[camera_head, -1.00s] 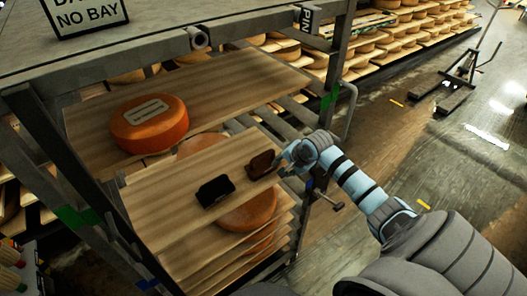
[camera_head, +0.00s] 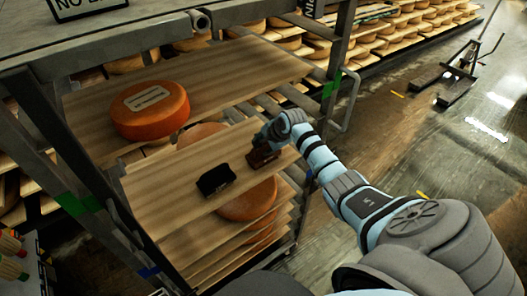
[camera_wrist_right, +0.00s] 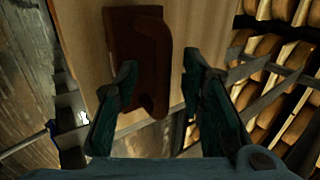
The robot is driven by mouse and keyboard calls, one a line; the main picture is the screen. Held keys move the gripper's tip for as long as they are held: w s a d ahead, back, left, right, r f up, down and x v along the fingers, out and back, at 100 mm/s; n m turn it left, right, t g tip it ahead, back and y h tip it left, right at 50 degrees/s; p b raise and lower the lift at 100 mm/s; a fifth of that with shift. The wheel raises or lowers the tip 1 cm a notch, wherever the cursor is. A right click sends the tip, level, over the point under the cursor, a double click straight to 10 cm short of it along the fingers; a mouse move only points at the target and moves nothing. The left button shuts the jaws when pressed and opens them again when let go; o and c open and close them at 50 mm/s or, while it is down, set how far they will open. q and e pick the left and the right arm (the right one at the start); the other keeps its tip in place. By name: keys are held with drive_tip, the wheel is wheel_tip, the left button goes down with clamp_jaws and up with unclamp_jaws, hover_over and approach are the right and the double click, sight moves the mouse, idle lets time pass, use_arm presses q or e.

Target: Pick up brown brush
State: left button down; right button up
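The brown brush (camera_head: 260,157) lies on the upper board of the low stack, near its right end. In the right wrist view the brown brush (camera_wrist_right: 150,45) is a dark reddish-brown block with a longer raised part along its right side. My right gripper (camera_head: 266,138) is over the brush and hides part of it. In the right wrist view my right gripper (camera_wrist_right: 160,72) is open, with fingers apart. The left finger overlaps the brush, and the right finger is to its right with a gap. I cannot tell whether either finger touches it. My left gripper is not in view.
A black brush (camera_head: 215,180) lies left of the brown one on the same wooden board (camera_head: 165,200). An orange cheese wheel (camera_head: 150,110) sits on the shelf board behind. Metal rack posts (camera_head: 337,75) stand close right of the gripper. Open floor lies to the right.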

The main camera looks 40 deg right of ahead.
drive_tip(key=shift+r, duration=0.1)
clamp_jaws()
idle(0.3)
drive_tip(key=shift+r, duration=0.85)
wheel_tip(320, 180, up, 2)
drive_tip(key=shift+s+d+p, duration=0.1)
drive_tip(key=shift+p, duration=0.35)
drive_tip(key=s+p, duration=0.3)
drive_tip(key=s, duration=1.4)
drive_tip(key=shift+s+a, duration=0.25)
drive_tip(key=shift+s, duration=0.15)
drive_tip(key=shift+f, duration=0.1)
